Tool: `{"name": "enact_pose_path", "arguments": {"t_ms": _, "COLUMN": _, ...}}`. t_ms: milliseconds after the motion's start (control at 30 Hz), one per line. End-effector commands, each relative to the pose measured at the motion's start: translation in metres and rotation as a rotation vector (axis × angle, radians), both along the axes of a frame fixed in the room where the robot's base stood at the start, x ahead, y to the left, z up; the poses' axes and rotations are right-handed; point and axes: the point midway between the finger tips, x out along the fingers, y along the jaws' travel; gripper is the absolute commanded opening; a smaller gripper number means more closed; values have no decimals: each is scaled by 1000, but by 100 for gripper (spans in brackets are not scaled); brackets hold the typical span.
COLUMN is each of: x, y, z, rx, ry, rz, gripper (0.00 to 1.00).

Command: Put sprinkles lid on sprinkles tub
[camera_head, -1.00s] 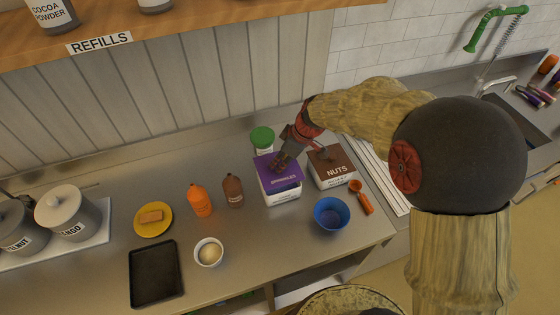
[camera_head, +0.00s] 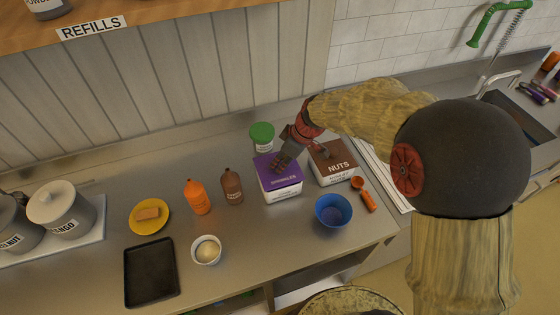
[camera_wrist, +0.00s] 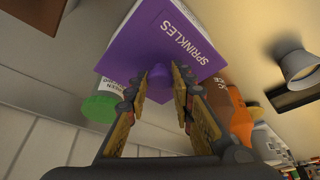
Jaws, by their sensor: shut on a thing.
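The purple sprinkles lid (camera_head: 279,181) lies over the top of the white sprinkles tub (camera_head: 285,196) on the steel counter, with only a narrow white side showing below it. I cannot tell whether its edges are fully seated. My gripper (camera_head: 282,162) reaches down onto the lid from the upper right. In the wrist view my gripper (camera_wrist: 163,82) is shut on the lid's purple knob, its fingers on both sides of it.
The nuts tub (camera_head: 333,175) stands close on the right and a green-lidded container (camera_head: 262,133) behind. A brown bottle (camera_head: 232,188) and an orange bottle (camera_head: 197,198) stand left. A blue bowl (camera_head: 333,212) and an orange scoop (camera_head: 366,198) are at front right.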

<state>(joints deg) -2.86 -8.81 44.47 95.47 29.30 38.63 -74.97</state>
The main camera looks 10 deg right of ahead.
Motion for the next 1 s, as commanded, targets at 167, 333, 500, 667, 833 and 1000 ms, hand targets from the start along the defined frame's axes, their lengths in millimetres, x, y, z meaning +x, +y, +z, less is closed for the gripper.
{"name": "enact_pose_path", "arguments": {"t_ms": 167, "x": 0, "y": 0, "z": -3, "rx": 0, "ry": 0, "rz": 0, "gripper": 0}}
{"name": "enact_pose_path", "arguments": {"t_ms": 333, "x": 0, "y": 0, "z": -6, "rx": 0, "ry": 0, "rz": 0, "gripper": 0}}
{"name": "enact_pose_path", "arguments": {"t_ms": 500, "x": 0, "y": 0, "z": -8, "rx": 0, "ry": 0, "rz": 0, "gripper": 0}}
{"name": "enact_pose_path", "arguments": {"t_ms": 667, "x": 0, "y": 0, "z": -10, "rx": 0, "ry": 0, "rz": 0, "gripper": 0}}
{"name": "enact_pose_path", "arguments": {"t_ms": 833, "x": 0, "y": 0, "z": -12, "rx": 0, "ry": 0, "rz": 0, "gripper": 0}}
{"name": "enact_pose_path", "arguments": {"t_ms": 1000, "x": 0, "y": 0, "z": -14, "rx": 0, "ry": 0, "rz": 0, "gripper": 0}}
